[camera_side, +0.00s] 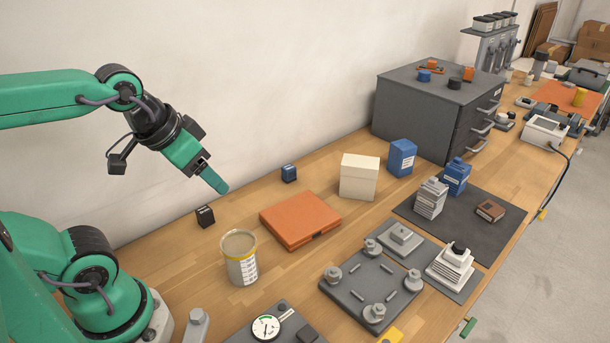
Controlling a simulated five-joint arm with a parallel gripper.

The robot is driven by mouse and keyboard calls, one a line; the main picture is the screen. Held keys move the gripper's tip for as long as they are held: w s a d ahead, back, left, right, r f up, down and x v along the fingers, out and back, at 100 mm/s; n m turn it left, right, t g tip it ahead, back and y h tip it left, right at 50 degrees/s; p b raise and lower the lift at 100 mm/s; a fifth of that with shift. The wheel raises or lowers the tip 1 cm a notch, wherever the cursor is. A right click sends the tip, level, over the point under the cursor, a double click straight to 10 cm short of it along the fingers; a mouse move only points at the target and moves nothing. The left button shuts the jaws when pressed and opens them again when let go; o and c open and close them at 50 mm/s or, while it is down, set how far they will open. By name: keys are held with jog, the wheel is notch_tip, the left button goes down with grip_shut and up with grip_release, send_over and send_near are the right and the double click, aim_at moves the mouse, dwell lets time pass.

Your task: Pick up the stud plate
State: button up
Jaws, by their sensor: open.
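The stud plate (352,294) is most likely the dark grey square plate with several round knobbed studs near its corners and short pins between them. It lies flat on the wooden bench at the lower middle right. My gripper (221,187) is in the air at the upper left, above and behind the bench items, pointing down and to the right. It is well apart from the plate. It is open, and nothing shows between its fingers; one finger hides most of the other.
An orange case (300,218) and a tin (240,258) stand between my gripper and the plate. A dial gauge (265,327) sits at the front. A smaller grey plate (401,237) and a stepped white block (451,266) adjoin the plate's right side. A grey drawer cabinet (425,110) stands behind.

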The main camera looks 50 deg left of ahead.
jog(key=w+d+r+g, duration=0.1)
jog(key=w+r, duration=0.1)
jog(key=w, duration=0.3)
jog(key=w+d+r, duration=0.2)
jog(key=w, duration=0.4)
jog(key=g, duration=0.5)
send_over(404, 231)
notch_tip(404, 231, down, 19)
jog(key=shift+a+r, duration=0.1)
jog(key=shift+a, duration=0.05)
jog(key=shift+f, duration=0.25)
jog(key=shift+f, duration=0.1)
jog(key=shift+f, duration=1.2)
